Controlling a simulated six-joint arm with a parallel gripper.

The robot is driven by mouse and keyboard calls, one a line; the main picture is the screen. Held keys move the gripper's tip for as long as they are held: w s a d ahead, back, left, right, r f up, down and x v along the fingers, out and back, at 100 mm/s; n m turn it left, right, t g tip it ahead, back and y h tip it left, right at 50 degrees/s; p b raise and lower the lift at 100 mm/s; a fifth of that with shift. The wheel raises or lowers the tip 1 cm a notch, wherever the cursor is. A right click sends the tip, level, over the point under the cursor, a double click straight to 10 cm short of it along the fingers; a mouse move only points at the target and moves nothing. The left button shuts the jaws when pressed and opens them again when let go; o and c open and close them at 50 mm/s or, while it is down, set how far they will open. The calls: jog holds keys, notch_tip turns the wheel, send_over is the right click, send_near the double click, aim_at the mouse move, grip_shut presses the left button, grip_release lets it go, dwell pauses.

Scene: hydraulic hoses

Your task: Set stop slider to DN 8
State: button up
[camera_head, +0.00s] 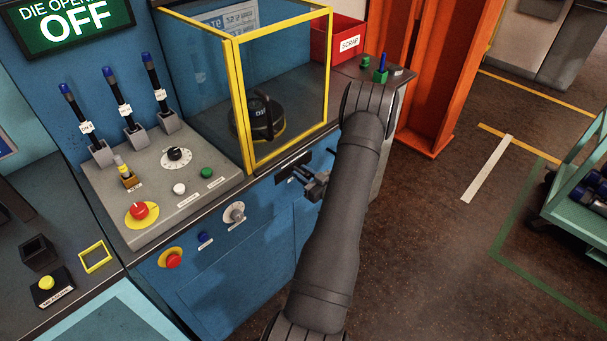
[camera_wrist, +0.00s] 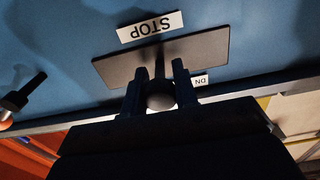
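The stop slider is a round dark knob (camera_wrist: 160,97) on a stem, in front of a dark rectangular plate (camera_wrist: 212,50) on the blue panel. A white STOP label (camera_wrist: 150,27) and a small DN label (camera_wrist: 200,80) appear upside down in the wrist view; any size number is not readable. My gripper (camera_wrist: 158,84) has one finger on each side of the knob. Whether the fingers press on it is unclear. In the head view my gripper (camera_head: 314,184) is at the plate (camera_head: 291,172), below the glazed guard, and the knob is hidden.
Above stands a yellow-framed guard (camera_head: 238,95) around a black die head (camera_head: 262,118). A grey control console (camera_head: 165,175) with levers and buttons is to the left. A selector knob (camera_head: 235,212) and red button (camera_head: 173,261) sit on the front panel.

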aim_at(303, 161)
jog(key=shift+w+d, duration=1.55)
jog(key=shift+d, duration=0.05)
grip_shut()
jog(key=o, duration=1)
grip_release()
jog(key=shift+d, duration=0.1)
jog(key=shift+o, duration=0.2)
jog(key=v, duration=1.7)
jog(key=shift+s+r, duration=0.1)
